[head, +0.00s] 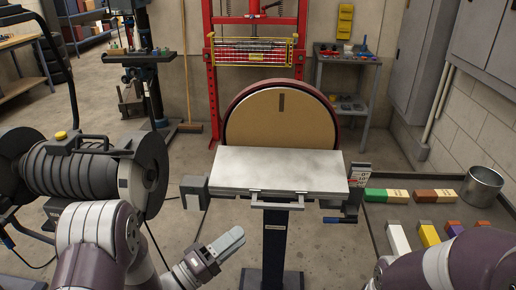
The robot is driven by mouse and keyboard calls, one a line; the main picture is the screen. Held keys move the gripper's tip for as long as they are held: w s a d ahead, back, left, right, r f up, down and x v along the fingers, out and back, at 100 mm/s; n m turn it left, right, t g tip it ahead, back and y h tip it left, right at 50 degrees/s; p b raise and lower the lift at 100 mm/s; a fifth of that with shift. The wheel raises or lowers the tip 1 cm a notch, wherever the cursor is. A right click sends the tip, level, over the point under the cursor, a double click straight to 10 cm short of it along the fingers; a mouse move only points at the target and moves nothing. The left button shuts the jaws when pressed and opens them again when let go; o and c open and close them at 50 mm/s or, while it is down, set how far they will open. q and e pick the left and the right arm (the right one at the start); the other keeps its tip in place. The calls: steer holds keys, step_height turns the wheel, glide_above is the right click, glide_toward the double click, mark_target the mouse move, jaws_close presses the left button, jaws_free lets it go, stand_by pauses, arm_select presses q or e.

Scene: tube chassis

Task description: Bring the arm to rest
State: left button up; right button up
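My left arm comes in from the bottom left. Its gripper (226,242) is low in front of the disc sander, left of the sander's dark post (274,245). Its fingers lie together with no gap showing, and nothing shows between them. It looks apart from the sander. My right arm (455,265) shows only as a rounded purple and white part in the bottom right corner. My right gripper is outside the picture.
The sander has a grey table (280,170) before a tan disc (280,118). At right, a dark bench (383,243) holds coloured blocks and a metal bucket (482,186). A red press (212,95) stands behind. Some floor at left-centre is clear.

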arm_select(q)
steer(key=w+a+f+m+g+y, duration=0.1)
steer(key=a+f+m+g+y, duration=0.15)
steer(key=f+y, duration=0.3)
steer(key=w+a+f+m+g+y, duration=0.1)
steer(key=a+f+y, duration=0.25)
steer(key=f, duration=0.35)
steer(key=s+a+f+m+g+y, duration=0.2)
steer(key=s+a+g+y, duration=0.45)
steer(key=s, duration=0.25)
steer(key=s+d+r+g, duration=0.2)
steer(key=s+r+g, duration=0.2)
steer(key=s, duration=0.3)
step_height(320, 180, up, 17)
steer(key=d+t+p, duration=0.1)
steer(key=p, duration=1.3)
steer(key=shift+w+d, duration=0.3)
steer(key=shift+w, duration=0.1)
